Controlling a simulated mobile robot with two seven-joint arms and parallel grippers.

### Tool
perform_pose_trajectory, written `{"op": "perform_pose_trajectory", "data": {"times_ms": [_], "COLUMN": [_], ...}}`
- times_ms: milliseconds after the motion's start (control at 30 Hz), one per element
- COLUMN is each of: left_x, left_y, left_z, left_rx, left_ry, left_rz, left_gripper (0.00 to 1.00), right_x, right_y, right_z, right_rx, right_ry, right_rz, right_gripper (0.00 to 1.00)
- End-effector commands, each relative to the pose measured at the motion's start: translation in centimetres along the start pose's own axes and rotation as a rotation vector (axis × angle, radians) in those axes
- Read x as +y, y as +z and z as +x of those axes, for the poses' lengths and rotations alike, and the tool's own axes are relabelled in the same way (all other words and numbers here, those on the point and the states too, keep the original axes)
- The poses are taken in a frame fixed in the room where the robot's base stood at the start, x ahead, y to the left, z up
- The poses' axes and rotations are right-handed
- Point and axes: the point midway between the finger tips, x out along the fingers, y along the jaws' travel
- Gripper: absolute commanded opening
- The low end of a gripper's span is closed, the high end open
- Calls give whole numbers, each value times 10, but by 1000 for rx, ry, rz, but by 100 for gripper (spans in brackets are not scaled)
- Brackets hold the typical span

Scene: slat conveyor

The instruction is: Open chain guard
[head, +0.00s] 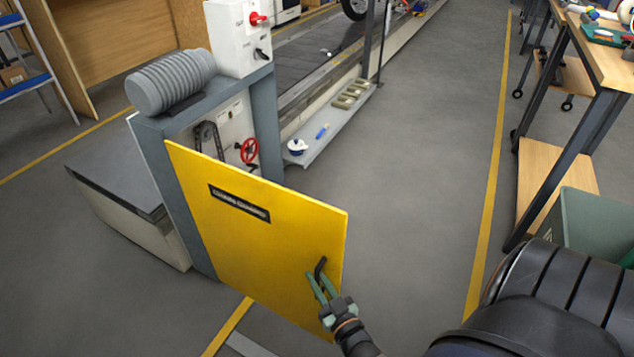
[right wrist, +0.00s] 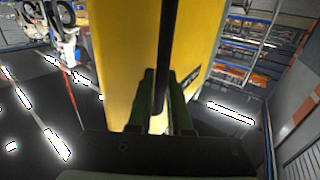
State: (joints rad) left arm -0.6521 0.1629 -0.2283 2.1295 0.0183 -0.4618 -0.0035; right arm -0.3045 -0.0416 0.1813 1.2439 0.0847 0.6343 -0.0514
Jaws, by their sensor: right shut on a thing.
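The yellow chain guard (head: 258,225) is a hinged panel on the grey drive housing (head: 190,225). It stands swung out from the housing at its right side, with an open gap behind it. The chain (head: 208,138) and a red handwheel (head: 248,150) show inside above its top edge. My right gripper (head: 320,280) is shut on the black handle (head: 320,267) near the guard's right edge. In the right wrist view the fingers (right wrist: 162,105) are around the dark handle bar (right wrist: 166,50), in front of the yellow panel (right wrist: 115,60). My left gripper is not in view.
A grey ribbed motor (head: 172,82) and a white control box (head: 238,38) with a red switch sit on top of the housing. A workbench (head: 608,65) and a green bin (head: 595,222) stand at the right. The floor between guard and bench is clear.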

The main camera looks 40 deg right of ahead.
Motion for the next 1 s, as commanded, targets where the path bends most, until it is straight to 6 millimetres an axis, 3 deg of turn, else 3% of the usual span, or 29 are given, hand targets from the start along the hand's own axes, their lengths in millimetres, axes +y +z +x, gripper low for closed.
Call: {"op": "perform_pose_trajectory", "data": {"times_ms": [133,167,400,1000], "left_x": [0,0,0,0], "left_y": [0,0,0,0], "left_z": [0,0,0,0], "left_rx": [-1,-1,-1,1], "left_ry": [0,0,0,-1], "left_rz": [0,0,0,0], "left_gripper": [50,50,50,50], "right_x": [0,0,1,1], "right_y": [-3,-3,-1,0], "right_z": [2,1,0,1], "right_rx": [8,8,4,1], "right_ry": [0,0,1,0], "right_rz": [-1,-1,-1,0], "right_gripper": [0,19,46,47]}}
